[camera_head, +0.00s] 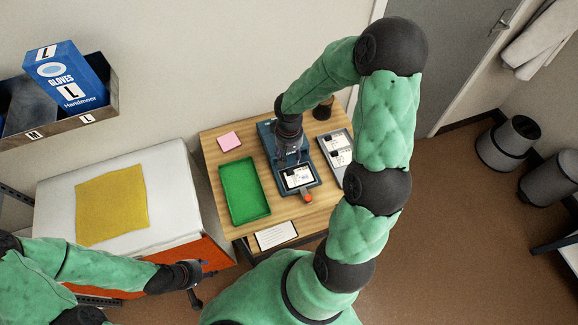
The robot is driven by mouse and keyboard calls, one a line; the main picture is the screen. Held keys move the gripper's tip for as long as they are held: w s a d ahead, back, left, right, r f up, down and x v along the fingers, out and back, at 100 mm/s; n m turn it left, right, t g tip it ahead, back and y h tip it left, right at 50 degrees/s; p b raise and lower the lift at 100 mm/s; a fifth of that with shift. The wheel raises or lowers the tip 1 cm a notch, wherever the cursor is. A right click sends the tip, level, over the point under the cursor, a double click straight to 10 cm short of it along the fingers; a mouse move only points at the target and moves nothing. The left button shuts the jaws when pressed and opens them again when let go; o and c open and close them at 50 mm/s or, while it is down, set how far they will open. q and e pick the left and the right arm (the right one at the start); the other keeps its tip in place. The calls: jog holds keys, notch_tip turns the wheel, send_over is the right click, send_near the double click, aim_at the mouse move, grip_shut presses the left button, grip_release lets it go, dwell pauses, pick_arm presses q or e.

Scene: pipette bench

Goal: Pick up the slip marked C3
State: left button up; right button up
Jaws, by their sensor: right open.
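White slips (335,141) with dark print lie in a grey tray (347,178) at the right of the wooden table. Another printed slip (299,177) lies on the front plate of a blue device (267,133) in the table's middle. The marks are too small to read, so I cannot tell which slip is C3. My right gripper (291,158) is open and points down over the blue device, just behind the slip on it; its fingertips are hard to make out. My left gripper (205,285) is open and empty, in front of the table's left side.
A green tray (244,215) stands left of the device, with a pink pad (229,141) behind it. A dark cup (323,110) stands at the back right. A white card (276,235) lies at the front edge. A yellow cloth (112,204) lies on the white surface at left.

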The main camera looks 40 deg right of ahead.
jog(key=b, duration=0.1)
send_over(290, 171)
notch_tip(290, 171, down, 5)
jog(key=shift+s+a+r, duration=0.1)
jog(key=shift+r, duration=0.05)
jog(key=shift+f, duration=0.5)
notch_tip(290, 171, down, 5)
jog(key=shift+r+b, duration=0.1)
jog(key=shift+b, duration=0.75)
grip_shut()
